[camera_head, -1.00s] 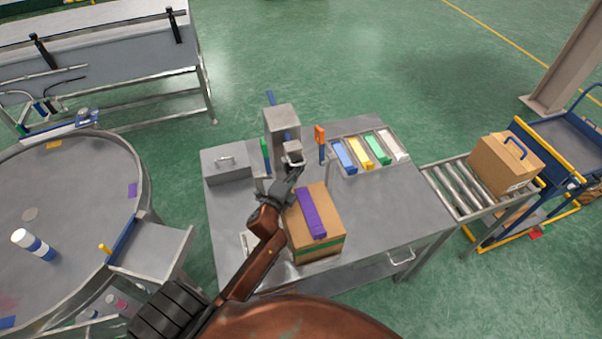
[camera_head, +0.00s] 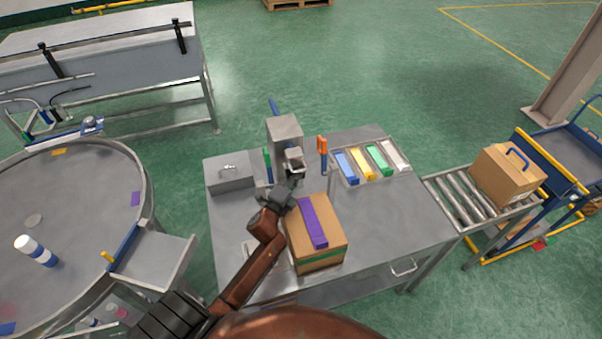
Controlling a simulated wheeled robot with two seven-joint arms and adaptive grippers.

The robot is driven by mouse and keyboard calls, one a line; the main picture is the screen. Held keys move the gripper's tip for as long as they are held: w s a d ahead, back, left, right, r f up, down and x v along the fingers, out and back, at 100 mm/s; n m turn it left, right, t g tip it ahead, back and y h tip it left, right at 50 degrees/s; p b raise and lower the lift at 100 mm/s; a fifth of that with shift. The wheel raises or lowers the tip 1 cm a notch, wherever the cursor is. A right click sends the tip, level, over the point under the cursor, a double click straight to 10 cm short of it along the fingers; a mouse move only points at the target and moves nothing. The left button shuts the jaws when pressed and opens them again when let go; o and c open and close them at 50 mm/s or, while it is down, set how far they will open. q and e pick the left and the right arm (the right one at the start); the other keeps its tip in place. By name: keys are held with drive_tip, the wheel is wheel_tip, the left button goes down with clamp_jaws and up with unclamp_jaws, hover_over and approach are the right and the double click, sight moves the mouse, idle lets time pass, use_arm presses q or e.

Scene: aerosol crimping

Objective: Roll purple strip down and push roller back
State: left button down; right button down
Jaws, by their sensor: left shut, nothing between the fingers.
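A purple strip (camera_head: 313,222) lies along the top of a cardboard box (camera_head: 332,246) on the metal table. A grey machine head (camera_head: 285,133) with a blue lever stands behind the box. A small grey part, perhaps the roller, juts from its front (camera_head: 294,160). My left gripper (camera_head: 291,182) is shut just below this part and behind the box's left far corner. It looks empty; whether it touches the part I cannot tell. My right gripper is not in view.
A tray with blue, yellow, green and white bars (camera_head: 399,169) sits at the table's back right. A grey box (camera_head: 229,171) stands at the back left. A roller conveyor (camera_head: 461,199) with a carton (camera_head: 505,174) adjoins on the right. The table's right part (camera_head: 390,220) is clear.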

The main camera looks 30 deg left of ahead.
use_arm(q)
drive_tip(key=s+d, duration=0.1)
drive_tip(key=s, duration=0.3)
drive_tip(key=s+d, duration=0.1)
drive_tip(key=s, duration=0.2)
drive_tip(key=s+d, duration=0.1)
drive_tip(key=s, duration=0.3)
drive_tip(key=shift+s+d, duration=0.35)
drive_tip(key=shift+d, duration=0.05)
drive_tip(key=shift+s, duration=0.45)
drive_tip(key=shift+d, duration=0.1)
